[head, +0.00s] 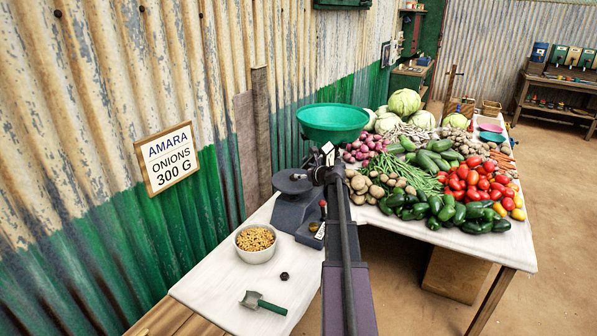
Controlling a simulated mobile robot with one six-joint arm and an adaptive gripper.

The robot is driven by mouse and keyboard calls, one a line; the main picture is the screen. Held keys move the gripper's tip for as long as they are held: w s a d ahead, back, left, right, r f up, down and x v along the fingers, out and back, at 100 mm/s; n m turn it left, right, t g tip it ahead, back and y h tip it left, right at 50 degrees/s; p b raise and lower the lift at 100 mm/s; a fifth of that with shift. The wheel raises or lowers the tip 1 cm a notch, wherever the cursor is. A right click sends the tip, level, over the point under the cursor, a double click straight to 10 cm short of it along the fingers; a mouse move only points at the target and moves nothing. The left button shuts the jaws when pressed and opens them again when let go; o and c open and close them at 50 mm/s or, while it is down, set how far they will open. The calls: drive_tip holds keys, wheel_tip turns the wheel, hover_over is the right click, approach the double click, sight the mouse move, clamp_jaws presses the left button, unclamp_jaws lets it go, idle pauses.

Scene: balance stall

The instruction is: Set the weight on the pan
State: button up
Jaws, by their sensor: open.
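The balance has a green bowl (333,122) at its back and a low, dark round pan (293,182) on the left of its dark body (292,212). The dark pan's visible top looks bare. My arm reaches up the middle of the view, and my gripper (322,176) is at its far end, just right of the dark pan and below the green bowl. It is open; its fingers are small and hard to make out. Small dark and brass-coloured pieces (315,229) show beside the balance, partly behind my arm. I cannot tell which is the weight.
The white table (215,286) holds a bowl of beans or nuts (256,244), a small dark round thing (284,275) and a green-handled scoop (263,303). Piled vegetables (450,190) fill the right side. A corrugated wall with an onions 300 g sign (167,158) is on the left.

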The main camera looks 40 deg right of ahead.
drive_tip(key=p+v, duration=0.1)
drive_tip(key=v, duration=0.4)
drive_tip(key=shift+s+a+r+p, duration=0.1)
drive_tip(key=shift+s+r+p, duration=0.05)
drive_tip(key=shift+s+p, duration=0.25)
idle(0.4)
drive_tip(key=s+a+f+n+g+y, duration=0.1)
drive_tip(key=a+f+n+g+y, duration=0.2)
drive_tip(key=a+n, duration=0.95)
drive_tip(key=s+a+f+n+g+y, duration=0.1)
drive_tip(key=a+f+n+g, duration=0.4)
drive_tip(key=a, duration=1.5)
drive_tip(key=s+a+f+n+g+h, duration=0.3)
drive_tip(key=s+a+n+g, duration=0.2)
drive_tip(key=s+a+n, duration=1.2)
drive_tip(key=shift+s+a+f+n+g+h, duration=0.2)
drive_tip(key=shift+a+f+n+g+h, duration=0.1)
drive_tip(key=shift+a+n, duration=0.75)
